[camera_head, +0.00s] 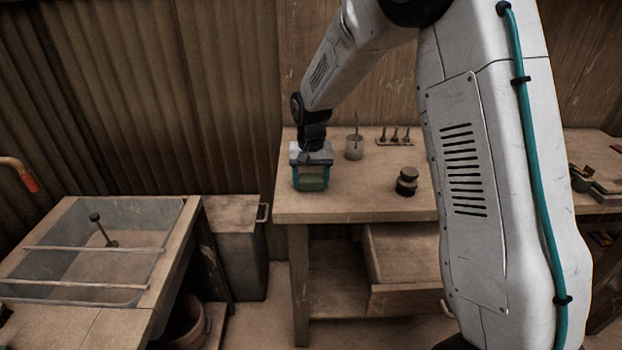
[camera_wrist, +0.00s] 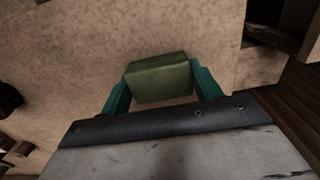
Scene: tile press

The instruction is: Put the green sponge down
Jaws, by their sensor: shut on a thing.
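The green sponge (camera_wrist: 158,78) is a dark green block between the two teal fingers of my gripper (camera_wrist: 160,88) in the wrist view. The fingers are shut on it from both sides. In the head view my gripper (camera_head: 311,179) is at the left end of the wooden workbench (camera_head: 350,205), with the sponge (camera_head: 312,183) showing between the fingers. The sponge is at or just above the bench top; I cannot tell whether it touches.
A small cup with a stick (camera_head: 354,148), a rack with several pegs (camera_head: 394,138) and a dark round stacked object (camera_head: 406,182) stand on the bench to the right. Bare bench top lies between them. A grey-lined basin (camera_head: 95,262) is at left.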

